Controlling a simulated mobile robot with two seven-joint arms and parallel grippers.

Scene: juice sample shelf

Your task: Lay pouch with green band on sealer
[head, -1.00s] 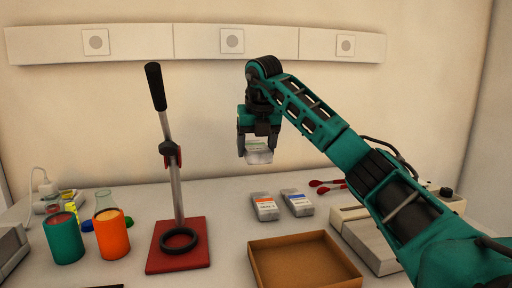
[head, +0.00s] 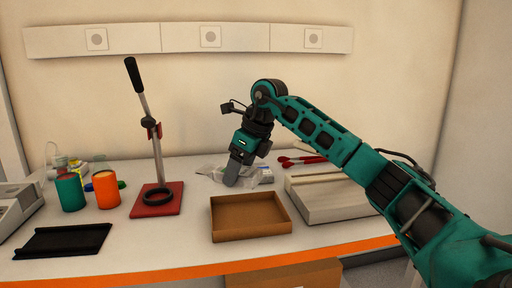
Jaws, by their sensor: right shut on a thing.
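My right gripper (head: 234,176) is shut, low over the table behind the tan tray, with its fingers angled down. It hides most of the pouch it holds, and no green band shows now. Pale pouch material (head: 210,171) shows left of the fingers; I cannot tell which pouch it belongs to. A pouch with a blue mark (head: 266,175) shows just right of the fingers. The long beige device, which looks like the sealer (head: 325,206), stands to the right of the gripper, partly behind my right arm. My left gripper is not in view.
An open tan tray (head: 250,230) lies in front of the gripper. A red-based lever stand (head: 158,207) and teal (head: 70,193) and orange (head: 106,191) cups stand left. Red-handled tools (head: 300,160) lie behind the sealer. A black mat (head: 62,241) lies front left.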

